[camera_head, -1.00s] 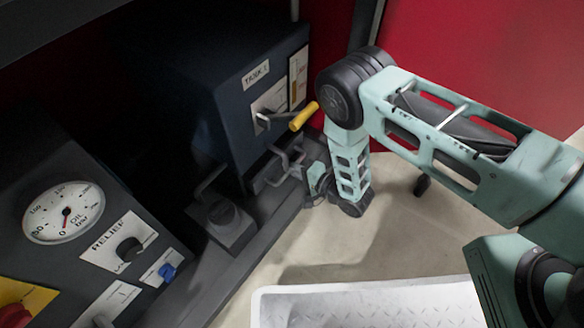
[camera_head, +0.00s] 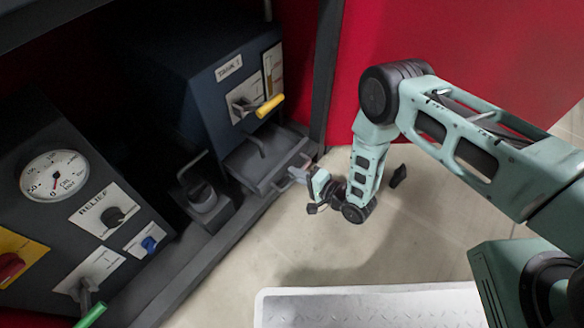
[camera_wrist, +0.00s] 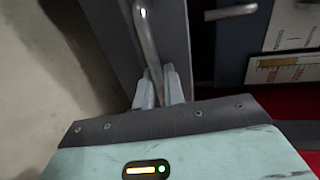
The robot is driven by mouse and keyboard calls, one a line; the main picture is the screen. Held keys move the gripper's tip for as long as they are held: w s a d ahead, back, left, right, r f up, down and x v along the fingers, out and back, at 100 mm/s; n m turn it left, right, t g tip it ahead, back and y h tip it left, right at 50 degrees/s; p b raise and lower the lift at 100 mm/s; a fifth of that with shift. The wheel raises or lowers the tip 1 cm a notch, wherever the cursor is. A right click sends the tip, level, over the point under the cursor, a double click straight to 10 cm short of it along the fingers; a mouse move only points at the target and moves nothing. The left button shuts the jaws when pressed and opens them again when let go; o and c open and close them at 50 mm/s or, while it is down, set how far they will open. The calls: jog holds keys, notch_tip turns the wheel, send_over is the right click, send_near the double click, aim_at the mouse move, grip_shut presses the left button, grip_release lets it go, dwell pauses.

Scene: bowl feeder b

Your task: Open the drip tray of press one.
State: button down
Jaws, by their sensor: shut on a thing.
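The dark blue box marked "TANK 1" (camera_head: 230,68) stands at upper middle in the head view. I see no label reading press one. Low at its front, a dark grey shallow tray (camera_head: 238,160) sticks out from beneath. My gripper (camera_head: 296,174) is at the tray's front edge, with its fingers small and partly unclear there. In the wrist view my gripper (camera_wrist: 160,88) is shut on the tray's grey bar handle (camera_wrist: 147,38), whose lower end runs between the two fingers. The tray's inside is only partly visible.
A yellow-tipped lever (camera_head: 269,106) sits above the tray. A panel with a gauge (camera_head: 55,176) and knobs is at left.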

jog(key=shift+s+d, duration=0.35)
jog(key=shift+d, duration=0.2)
jog(key=c, duration=1.6)
grip_release()
jog(key=shift+c, duration=0.2)
jog(key=p+v, duration=0.7)
jog(key=v, duration=1)
jog(key=shift+d, duration=0.2)
jog(key=shift+s, duration=0.1)
